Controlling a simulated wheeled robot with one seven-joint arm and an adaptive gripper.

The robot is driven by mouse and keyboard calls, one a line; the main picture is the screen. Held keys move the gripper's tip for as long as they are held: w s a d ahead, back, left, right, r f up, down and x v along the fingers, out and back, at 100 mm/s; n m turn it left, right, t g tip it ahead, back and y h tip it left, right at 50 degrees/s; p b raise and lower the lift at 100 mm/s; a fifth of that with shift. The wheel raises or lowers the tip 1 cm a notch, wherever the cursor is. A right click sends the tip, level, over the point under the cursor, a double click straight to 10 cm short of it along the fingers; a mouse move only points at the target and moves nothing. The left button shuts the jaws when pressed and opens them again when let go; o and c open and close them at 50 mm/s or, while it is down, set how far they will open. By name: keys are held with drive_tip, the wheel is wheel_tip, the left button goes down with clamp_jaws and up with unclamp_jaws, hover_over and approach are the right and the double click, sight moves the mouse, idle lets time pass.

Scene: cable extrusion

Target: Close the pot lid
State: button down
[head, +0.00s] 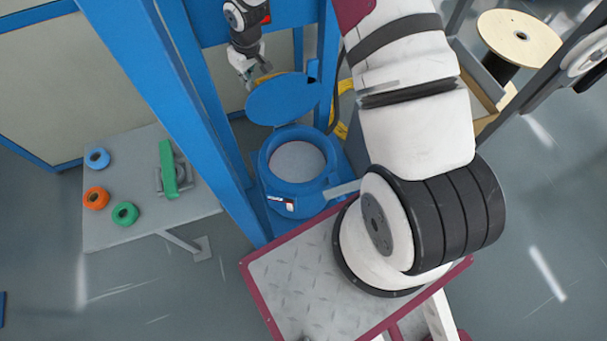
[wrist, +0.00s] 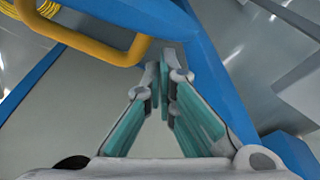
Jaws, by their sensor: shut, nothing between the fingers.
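The blue pot (head: 263,180) stands inside a blue frame, its round mouth open and its inside pale grey. Its blue round lid (head: 285,100) is raised and tilted back behind the mouth. My gripper (head: 249,80) is beside the lid's upper left edge. In the wrist view the fingertips (wrist: 164,70) are together and empty, just right of the bar's bend. I cannot tell whether they touch it.
Blue frame posts (head: 205,115) stand left and right of the pot. A grey table (head: 125,220) at left holds coloured rolls and a green-topped tool. A wooden spool (head: 520,38) is at the upper right. My arm's large links cover the right of the head view.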

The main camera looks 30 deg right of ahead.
wheel_tip(320, 180, down, 5)
drive_tip(key=shift+r+b, duration=0.15)
drive_tip(key=shift+b, duration=0.75)
drive_tip(key=shift+s, duration=0.1)
